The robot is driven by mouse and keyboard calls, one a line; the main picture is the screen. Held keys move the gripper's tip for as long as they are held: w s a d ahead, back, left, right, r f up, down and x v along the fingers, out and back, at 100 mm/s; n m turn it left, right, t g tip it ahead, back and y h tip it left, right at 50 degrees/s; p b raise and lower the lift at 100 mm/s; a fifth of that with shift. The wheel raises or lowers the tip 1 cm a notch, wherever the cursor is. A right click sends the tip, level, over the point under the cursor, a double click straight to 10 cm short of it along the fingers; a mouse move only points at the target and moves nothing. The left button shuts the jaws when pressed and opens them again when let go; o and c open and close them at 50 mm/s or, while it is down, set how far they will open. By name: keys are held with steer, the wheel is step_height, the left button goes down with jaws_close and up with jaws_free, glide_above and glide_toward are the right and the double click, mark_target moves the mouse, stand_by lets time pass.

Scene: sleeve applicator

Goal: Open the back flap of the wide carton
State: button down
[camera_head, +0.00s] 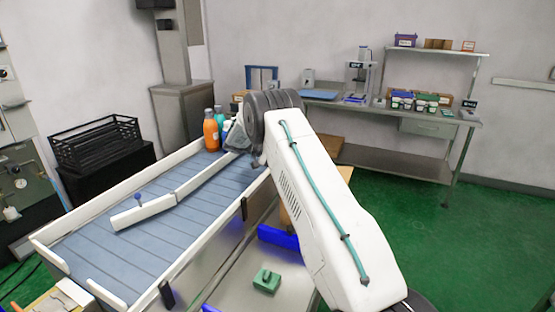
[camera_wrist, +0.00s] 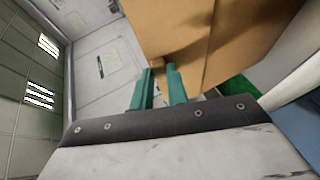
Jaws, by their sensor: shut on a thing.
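In the wrist view, brown cardboard (camera_wrist: 225,40), which looks like part of the wide carton, fills the upper middle. My gripper (camera_wrist: 160,72) has two green fingers reaching up to its lower left edge. The fingers are close together with a cardboard edge between their tips, and a shadow falls on the cardboard beside them. I cannot tell from this close view which flap it is.
A blue-slatted conveyor (camera_head: 120,245) with white rails runs along the left. Bottles (camera_head: 211,133) stand at its far end. A green block (camera_head: 267,281) and a blue bar (camera_head: 280,237) lie beside it. A steel workbench (camera_head: 400,165) stands at the back; green floor is clear at right.

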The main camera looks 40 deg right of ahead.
steer(key=shift+d, duration=0.1)
steer(key=c, duration=1.4)
jaws_free()
steer(key=shift+o, duration=0.2)
steer(key=v, duration=0.7)
steer(key=shift+w+a+r, duration=0.1)
steer(key=shift+w+a, duration=0.1)
steer(key=shift+a, duration=0.15)
